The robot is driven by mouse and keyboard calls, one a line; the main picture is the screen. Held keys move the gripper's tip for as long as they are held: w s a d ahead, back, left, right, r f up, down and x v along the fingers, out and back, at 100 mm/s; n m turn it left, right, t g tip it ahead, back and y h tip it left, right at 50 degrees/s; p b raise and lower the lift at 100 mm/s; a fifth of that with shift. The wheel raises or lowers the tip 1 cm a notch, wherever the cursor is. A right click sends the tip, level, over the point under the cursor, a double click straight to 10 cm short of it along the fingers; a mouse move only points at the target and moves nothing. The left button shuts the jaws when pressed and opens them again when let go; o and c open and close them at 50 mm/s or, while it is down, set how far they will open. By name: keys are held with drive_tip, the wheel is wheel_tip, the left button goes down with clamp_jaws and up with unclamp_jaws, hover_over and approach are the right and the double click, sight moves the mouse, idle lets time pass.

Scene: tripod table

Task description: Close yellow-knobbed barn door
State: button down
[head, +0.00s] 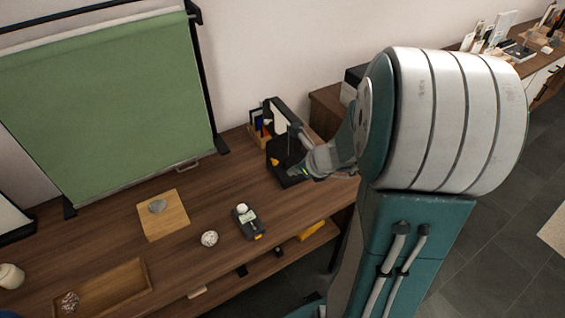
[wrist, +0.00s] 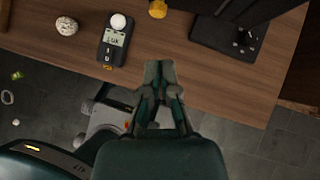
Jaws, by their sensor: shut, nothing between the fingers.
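A black fixture (head: 280,115) with upright dark panels stands at the right end of the wooden table. A yellow knob (head: 275,161) is low on its left side. In the wrist view the yellow knob (wrist: 158,9) shows at the top edge, and a flat black part (wrist: 225,40) lies to its right. Most of the fixture is cut off there, so I cannot tell the door's angle. My gripper (wrist: 160,68) is shut and empty over the table's front edge, apart from the knob in the picture. In the head view my gripper (head: 297,171) overlaps the fixture's lower right.
A grey light meter (wrist: 115,40) and a pale round ball (wrist: 66,26) lie left of the knob. A green screen (head: 110,100) stands behind. A shelf with a yellow item (head: 312,230) is below.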

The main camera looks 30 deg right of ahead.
sight(280, 153)
drive_tip(key=w, duration=0.1)
drive_tip(key=w+a, duration=0.1)
drive_tip(key=w, duration=0.1)
drive_tip(key=shift+w+a+f, duration=0.15)
drive_tip(key=shift+w, duration=0.15)
drive_tip(key=shift+w, duration=0.1)
